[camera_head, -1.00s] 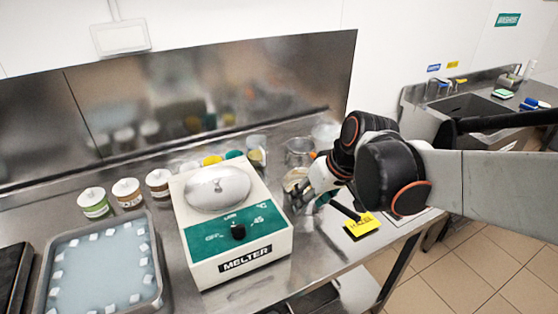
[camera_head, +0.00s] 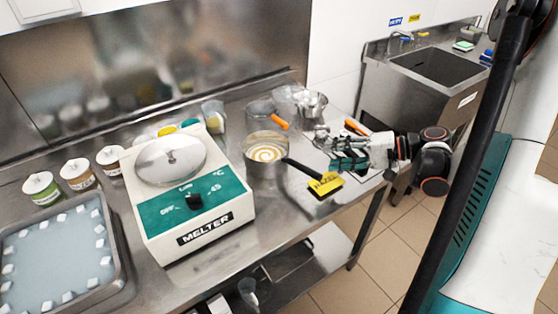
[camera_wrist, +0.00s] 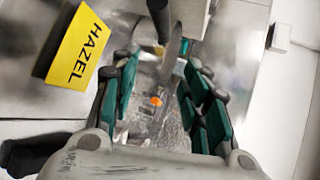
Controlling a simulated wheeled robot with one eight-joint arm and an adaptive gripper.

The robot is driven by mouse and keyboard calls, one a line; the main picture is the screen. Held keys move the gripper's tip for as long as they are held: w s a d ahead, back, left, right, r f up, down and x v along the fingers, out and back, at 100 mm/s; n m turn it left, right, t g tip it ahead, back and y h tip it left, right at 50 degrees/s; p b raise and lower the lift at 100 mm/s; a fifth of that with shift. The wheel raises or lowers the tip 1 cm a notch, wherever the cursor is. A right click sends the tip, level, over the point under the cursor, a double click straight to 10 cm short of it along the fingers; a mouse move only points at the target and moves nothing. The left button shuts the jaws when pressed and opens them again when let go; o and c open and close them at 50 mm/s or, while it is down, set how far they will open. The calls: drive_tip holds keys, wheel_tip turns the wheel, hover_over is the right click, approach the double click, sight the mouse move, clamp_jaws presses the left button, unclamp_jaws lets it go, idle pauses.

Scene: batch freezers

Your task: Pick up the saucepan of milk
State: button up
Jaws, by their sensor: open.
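A metal saucepan (camera_head: 250,168) with a long black handle (camera_head: 300,166) stands on the steel counter, right of the melter. Its content is pale with a brownish swirl; I cannot tell for sure that it is milk. A yellow card reading HAZEL (camera_head: 325,183) is at the handle's end, and also shows at the left of the wrist view (camera_wrist: 80,45). My gripper (camera_head: 336,150) is open, right of the saucepan and just behind the card. In the wrist view my gripper (camera_wrist: 160,85) has its teal pads apart, with a dark bar (camera_wrist: 158,18) beyond them and a small orange spot (camera_wrist: 156,101) between them.
The white and green melter (camera_head: 200,200) stands left of the saucepan. An orange-handled tool (camera_head: 356,127) lies behind my gripper. The counter's front edge is close below the card.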

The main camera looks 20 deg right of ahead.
drive_tip(key=b, duration=0.2)
approach(283, 163)
drive_tip(key=shift+w+a+f, duration=0.15)
drive_tip(key=shift+w+a, duration=0.15)
drive_tip(key=shift+w, duration=0.15)
drive_tip(key=shift+w+a+f, duration=0.2)
drive_tip(key=shift+w+a, duration=0.15)
drive_tip(key=shift+w, duration=0.1)
drive_tip(key=shift+b+x, duration=1.25)
drive_tip(key=shift+x, duration=1.4)
drive_tip(key=shift+w, duration=0.1)
drive_tip(key=shift+r, duration=0.1)
clamp_jaws()
